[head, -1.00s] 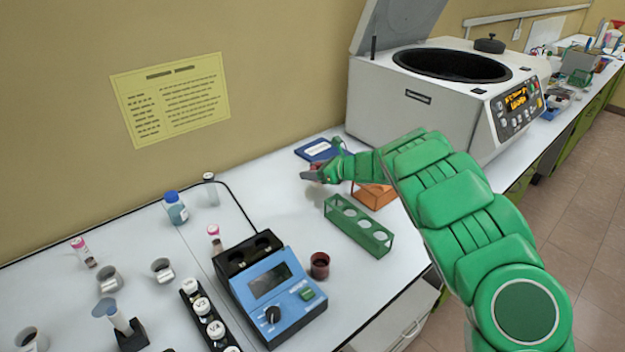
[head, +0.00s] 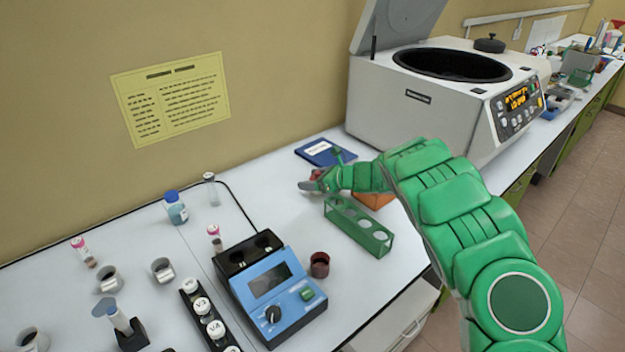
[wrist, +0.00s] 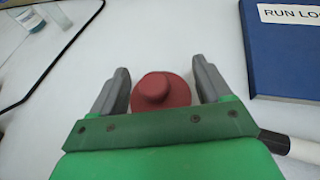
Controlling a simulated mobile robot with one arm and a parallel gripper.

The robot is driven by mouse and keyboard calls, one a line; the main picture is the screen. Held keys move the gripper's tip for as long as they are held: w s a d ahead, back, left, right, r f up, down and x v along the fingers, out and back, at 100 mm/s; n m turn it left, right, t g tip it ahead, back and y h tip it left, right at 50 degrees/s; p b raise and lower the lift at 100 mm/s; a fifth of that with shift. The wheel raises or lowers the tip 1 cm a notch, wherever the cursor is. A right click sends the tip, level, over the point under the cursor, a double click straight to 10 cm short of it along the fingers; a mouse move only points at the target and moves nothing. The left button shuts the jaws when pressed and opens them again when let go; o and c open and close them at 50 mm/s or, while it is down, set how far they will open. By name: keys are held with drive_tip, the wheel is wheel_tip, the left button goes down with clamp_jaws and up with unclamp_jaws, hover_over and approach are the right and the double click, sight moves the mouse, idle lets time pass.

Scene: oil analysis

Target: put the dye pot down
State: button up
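The dye pot (wrist: 161,92) is a round red thing with a knob on top. In the wrist view it sits between the two grey fingers of my gripper (wrist: 162,85), whose tips lie against its sides. In the head view my gripper (head: 312,186) is low over the white bench top (head: 270,200), left of the green rack. The pot is mostly hidden there by the fingers, and I cannot tell whether its base touches the bench.
A blue run log book (head: 326,152) lies just behind my gripper. A green rack (head: 359,228) and an orange block (head: 373,200) are close on the right. A dark red cup (head: 320,265) stands by the blue instrument (head: 275,292).

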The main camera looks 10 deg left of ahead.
drive_tip(key=shift+r, duration=0.1)
drive_tip(key=v, duration=1.2)
drive_tip(key=shift+s, duration=0.1)
idle(0.4)
